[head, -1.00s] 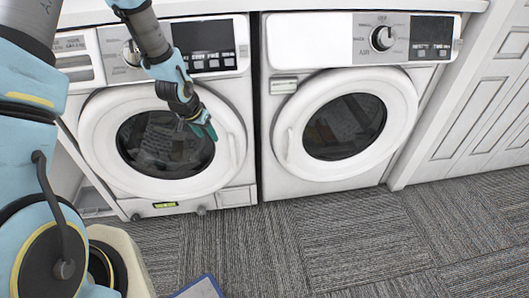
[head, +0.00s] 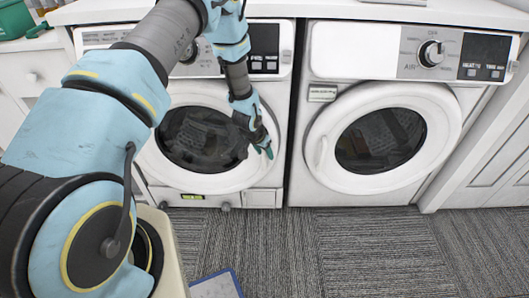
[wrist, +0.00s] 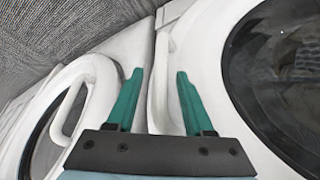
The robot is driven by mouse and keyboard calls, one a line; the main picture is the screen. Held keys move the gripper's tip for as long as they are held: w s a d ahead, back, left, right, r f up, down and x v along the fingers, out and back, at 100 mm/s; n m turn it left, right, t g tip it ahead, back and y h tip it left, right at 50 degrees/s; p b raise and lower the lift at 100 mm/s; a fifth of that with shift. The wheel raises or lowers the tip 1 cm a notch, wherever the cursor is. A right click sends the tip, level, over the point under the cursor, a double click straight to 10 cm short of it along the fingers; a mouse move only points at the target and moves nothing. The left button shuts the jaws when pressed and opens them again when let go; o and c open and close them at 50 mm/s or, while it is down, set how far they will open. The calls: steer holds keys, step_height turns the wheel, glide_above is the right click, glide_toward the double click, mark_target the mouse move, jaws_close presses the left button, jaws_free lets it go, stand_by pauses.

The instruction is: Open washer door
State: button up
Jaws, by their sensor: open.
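The washer is the left white machine; its round door (head: 205,186) with a dark glass window (head: 192,145) looks shut. My gripper (head: 266,152) is at the right side of this door, fingers pointing down and to the right. In the wrist view my gripper (wrist: 158,72) has its two teal fingers apart. A white upright bar, seemingly the washer door's handle (wrist: 160,90), shows in the gap between them. I cannot tell whether either finger touches it. In the head view my gripper covers the handle area.
A second white machine (head: 345,40) stands close on the right, its door (head: 440,150) shut; its door handle (wrist: 75,105) shows left in the wrist view. A white counter (head: 300,10) runs above. Grey carpet (head: 380,250) in front is clear, except a blue-edged item (head: 215,285).

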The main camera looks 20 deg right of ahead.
steer(key=shift+c, duration=0.4)
jaws_close()
stand_by(1.1)
